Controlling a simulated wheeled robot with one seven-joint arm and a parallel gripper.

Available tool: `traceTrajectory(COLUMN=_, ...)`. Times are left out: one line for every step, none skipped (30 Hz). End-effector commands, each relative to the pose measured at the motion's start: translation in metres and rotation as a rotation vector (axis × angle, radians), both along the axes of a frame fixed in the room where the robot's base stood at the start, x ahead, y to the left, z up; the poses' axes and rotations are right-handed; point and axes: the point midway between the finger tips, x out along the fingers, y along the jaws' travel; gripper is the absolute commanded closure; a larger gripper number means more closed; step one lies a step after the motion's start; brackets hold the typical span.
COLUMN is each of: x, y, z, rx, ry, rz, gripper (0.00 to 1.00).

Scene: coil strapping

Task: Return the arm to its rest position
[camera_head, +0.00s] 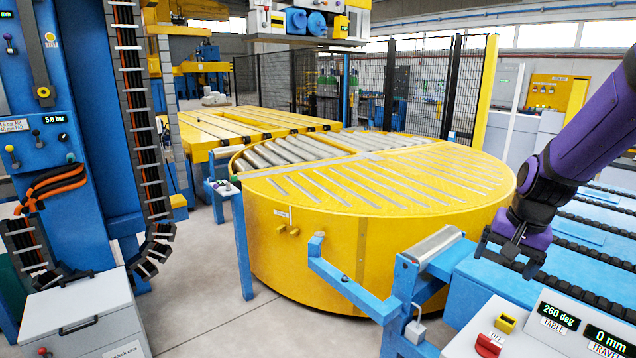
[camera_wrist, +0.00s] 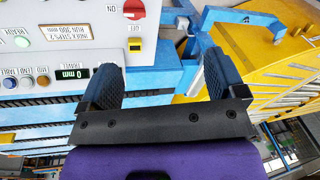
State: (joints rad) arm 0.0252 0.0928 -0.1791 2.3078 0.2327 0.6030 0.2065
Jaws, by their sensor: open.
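My gripper (camera_head: 509,257) hangs from the purple arm at the right of the head view, above the blue conveyor frame and beyond the control panel. In the wrist view my gripper (camera_wrist: 160,85) shows its two dark fingers spread apart, with nothing between them. Behind the fingers lie the blue frame and part of the control panel. The arm comes in from the right edge of the head view and bends down at the wrist.
A control panel (camera_head: 556,330) with a red switch and displays reading 260 deg and 0 mm stands at the lower right. A round yellow turntable (camera_head: 310,248) fills the middle. A roller (camera_head: 432,245) sits on a blue bracket. A blue cabinet (camera_head: 85,100) stands left. Grey floor is clear between.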

Motion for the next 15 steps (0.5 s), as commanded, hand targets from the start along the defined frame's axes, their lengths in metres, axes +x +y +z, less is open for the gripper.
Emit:
traceTrajectory(x=-0.009, y=0.006, z=0.016, rx=-0.002, ry=-0.023, rz=0.031, gripper=0.11)
traceTrajectory(x=-0.014, y=0.009, z=0.024, rx=-0.005, ry=-0.035, rz=0.05, gripper=0.11)
traceTrajectory(x=-0.021, y=0.013, z=0.035, rx=-0.007, ry=-0.048, rz=0.075, gripper=0.11)
traceTrajectory(x=-0.027, y=0.016, z=0.042, rx=-0.01, ry=-0.058, rz=0.094, gripper=0.11)
traceTrajectory(x=-0.033, y=0.019, z=0.049, rx=-0.015, ry=-0.068, rz=0.113, gripper=0.11)
traceTrajectory(x=-0.041, y=0.022, z=0.058, rx=-0.02, ry=-0.082, rz=0.137, gripper=0.11)
traceTrajectory(x=-0.047, y=0.025, z=0.065, rx=-0.024, ry=-0.093, rz=0.155, gripper=0.11)
traceTrajectory(x=-0.053, y=0.028, z=0.072, rx=-0.029, ry=-0.102, rz=0.174, gripper=0.11)
traceTrajectory(x=-0.062, y=0.031, z=0.08, rx=-0.037, ry=-0.115, rz=0.199, gripper=0.11)
traceTrajectory(x=-0.068, y=0.033, z=0.086, rx=-0.043, ry=-0.125, rz=0.215, gripper=0.11)
traceTrajectory(x=-0.075, y=0.035, z=0.092, rx=-0.049, ry=-0.135, rz=0.233, gripper=0.11)
traceTrajectory(x=-0.084, y=0.039, z=0.099, rx=-0.058, ry=-0.147, rz=0.257, gripper=0.11)
traceTrajectory(x=-0.091, y=0.041, z=0.104, rx=-0.066, ry=-0.157, rz=0.276, gripper=0.11)
traceTrajectory(x=-0.098, y=0.043, z=0.109, rx=-0.074, ry=-0.167, rz=0.293, gripper=0.11)
traceTrajectory(x=-0.107, y=0.045, z=0.115, rx=-0.085, ry=-0.18, rz=0.313, gripper=0.11)
